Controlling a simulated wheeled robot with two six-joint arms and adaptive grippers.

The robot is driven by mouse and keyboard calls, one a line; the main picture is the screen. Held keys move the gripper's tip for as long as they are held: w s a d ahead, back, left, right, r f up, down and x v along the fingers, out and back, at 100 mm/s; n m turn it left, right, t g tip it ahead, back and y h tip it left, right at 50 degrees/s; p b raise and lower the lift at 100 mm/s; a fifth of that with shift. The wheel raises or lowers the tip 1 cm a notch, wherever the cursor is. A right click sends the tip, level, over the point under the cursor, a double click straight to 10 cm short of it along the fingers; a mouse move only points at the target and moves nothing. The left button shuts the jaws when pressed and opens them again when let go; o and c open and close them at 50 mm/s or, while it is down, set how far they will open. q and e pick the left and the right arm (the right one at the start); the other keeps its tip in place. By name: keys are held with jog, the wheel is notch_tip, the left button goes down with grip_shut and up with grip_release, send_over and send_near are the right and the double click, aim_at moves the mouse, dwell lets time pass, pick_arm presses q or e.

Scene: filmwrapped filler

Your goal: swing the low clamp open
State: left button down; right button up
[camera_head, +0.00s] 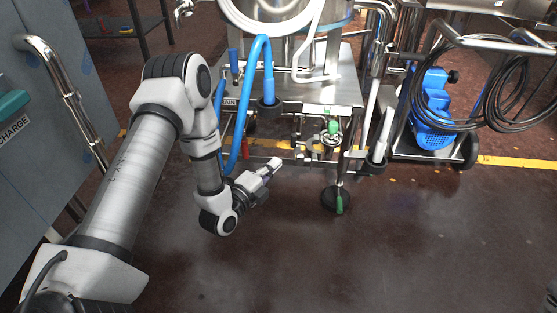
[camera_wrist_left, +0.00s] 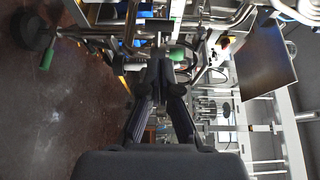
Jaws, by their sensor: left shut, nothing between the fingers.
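My left gripper (camera_head: 274,164) is shut and empty in the head view, low in front of the wheeled steel frame. In the left wrist view, its dark fingers (camera_wrist_left: 163,62) come together at the tips, just in front of the pipework. A green-handled valve fitting (camera_head: 332,128) sits on the low pipework, right of and above the gripper in the head view. A green part (camera_wrist_left: 176,55) shows right by the fingertips in the left wrist view. I cannot make out the low clamp for certain among these fittings; the fingers hide part of this area. My right gripper is not in view.
A caster with a green pedal (camera_head: 338,200) stands at the frame's front. A blue hose (camera_head: 264,70) hangs left of the fittings. A blue pump (camera_head: 430,108) and black coiled cable (camera_head: 500,95) stand on a cart at right. The floor in front is clear.

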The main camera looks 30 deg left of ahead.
aim_at(292, 141)
pick_arm(q)
jog(key=w+b, duration=0.1)
jog(key=w, duration=0.1)
jog(key=w+b, duration=0.1)
jog(key=w, duration=0.2)
jog(key=w+d+b, duration=0.1)
jog(key=w, duration=0.2)
jog(key=shift+w+f, duration=0.1)
jog(key=shift+w, duration=0.05)
jog(key=p, duration=0.1)
jog(key=w+a+p, duration=0.1)
jog(key=shift+a+r+p, duration=0.25)
jog(key=shift+r+p, duration=0.15)
jog(key=shift+w+a+f, duration=0.1)
jog(key=shift+f, duration=0.25)
